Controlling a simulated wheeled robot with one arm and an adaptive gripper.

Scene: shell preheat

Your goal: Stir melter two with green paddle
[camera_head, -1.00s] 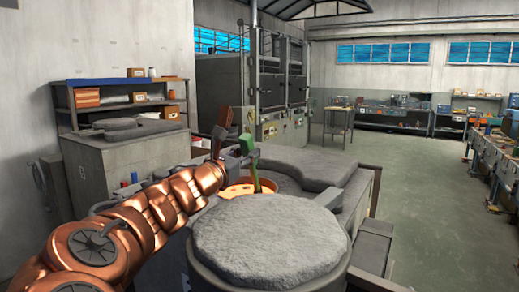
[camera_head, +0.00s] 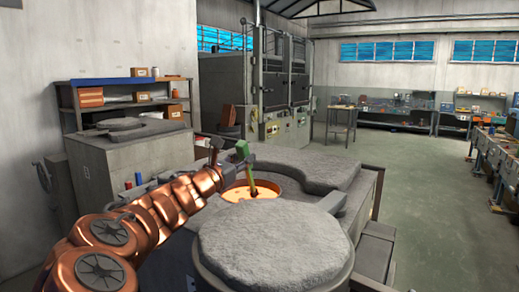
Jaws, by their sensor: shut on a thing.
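The green paddle (camera_head: 243,150) has a green grip at the top and a shaft that slants down into the glowing orange opening of a melter (camera_head: 287,187). Its lower end is hidden in the orange melt (camera_head: 258,191). My gripper (camera_head: 231,158), at the end of my copper arm, is shut on the paddle's green grip above the opening. I cannot read a number on this melter.
A round grey slab (camera_head: 272,243) fills the near foreground, close to the opening. Another grey melter-like block (camera_head: 125,165) stands at the left, before a shelf (camera_head: 125,100). Tall furnace cabinets (camera_head: 270,75) stand behind. Open floor (camera_head: 425,190) lies to the right.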

